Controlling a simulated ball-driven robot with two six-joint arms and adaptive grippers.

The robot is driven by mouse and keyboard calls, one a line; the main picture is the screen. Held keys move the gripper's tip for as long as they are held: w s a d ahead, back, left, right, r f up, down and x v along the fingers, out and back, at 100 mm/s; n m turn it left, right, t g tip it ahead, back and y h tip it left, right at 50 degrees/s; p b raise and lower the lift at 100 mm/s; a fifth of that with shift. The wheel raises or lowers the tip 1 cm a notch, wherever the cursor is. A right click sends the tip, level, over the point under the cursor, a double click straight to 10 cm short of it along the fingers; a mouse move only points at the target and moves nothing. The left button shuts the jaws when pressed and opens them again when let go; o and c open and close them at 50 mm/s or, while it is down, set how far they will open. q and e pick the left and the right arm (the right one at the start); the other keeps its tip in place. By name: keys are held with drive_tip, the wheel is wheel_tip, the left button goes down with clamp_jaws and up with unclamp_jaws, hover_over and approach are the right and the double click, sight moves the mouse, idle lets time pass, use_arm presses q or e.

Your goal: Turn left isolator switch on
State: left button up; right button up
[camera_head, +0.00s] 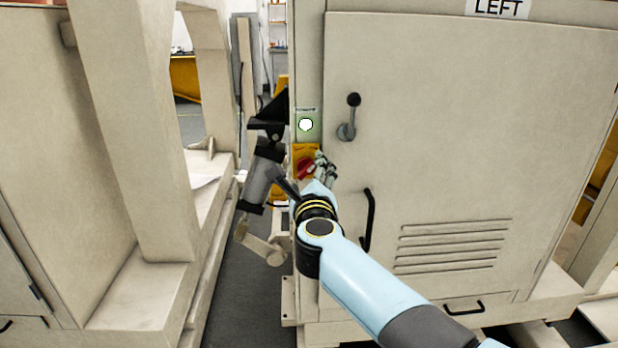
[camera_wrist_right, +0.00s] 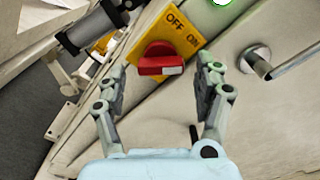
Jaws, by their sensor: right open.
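The left isolator switch is a red knob (camera_wrist_right: 161,62) on a yellow plate (camera_wrist_right: 190,36) marked OFF and ON. In the right wrist view the knob's grip bar points toward neither label clearly. In the head view the red knob (camera_head: 306,167) sits on the yellow plate (camera_head: 300,152) at the cabinet's left edge, partly hidden by my gripper. My right gripper (camera_wrist_right: 163,88) is open, with its fingers apart and the knob just beyond and between their tips. In the head view my right gripper (camera_head: 322,168) is beside the knob. My left gripper is not in view.
The cabinet door (camera_head: 460,130), under a LEFT sign (camera_head: 497,7), has a lever handle (camera_head: 349,118) and a black pull handle (camera_head: 369,220). A lit lamp (camera_head: 306,124) is above the switch. A black and grey cylinder mechanism (camera_head: 264,165) stands close to the switch's left.

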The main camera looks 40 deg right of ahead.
drive_tip(key=v, duration=0.7)
drive_tip(key=shift+s+a, duration=0.2)
drive_tip(key=shift+s, duration=0.05)
drive_tip(key=s+a+f+n+g+y, duration=0.1)
drive_tip(key=s+f+n+g+y, duration=0.1)
drive_tip(key=s+f+n, duration=0.65)
drive_tip(key=s+a+f+n+g+y, duration=0.1)
drive_tip(key=s+f+n+y, duration=0.25)
drive_tip(key=f, duration=1.05)
drive_tip(key=s+a+f+n+g+y, duration=0.1)
drive_tip(key=s+f+n+g+y, duration=0.1)
drive_tip(key=s+f+n, duration=0.7)
drive_tip(key=s+d+f+n+g, duration=0.1)
drive_tip(key=s+f+n+g, duration=0.3)
drive_tip(key=s, duration=0.9)
drive_tip(key=s+d+f+n+g, duration=0.1)
drive_tip(key=s+f+n+g, duration=0.4)
drive_tip(key=s+f, duration=0.8)
drive_tip(key=s+n+y, duration=0.1)
drive_tip(key=n, duration=0.2)
drive_tip(key=shift+s+n+g, duration=0.2)
drive_tip(key=shift+n+g, duration=0.1)
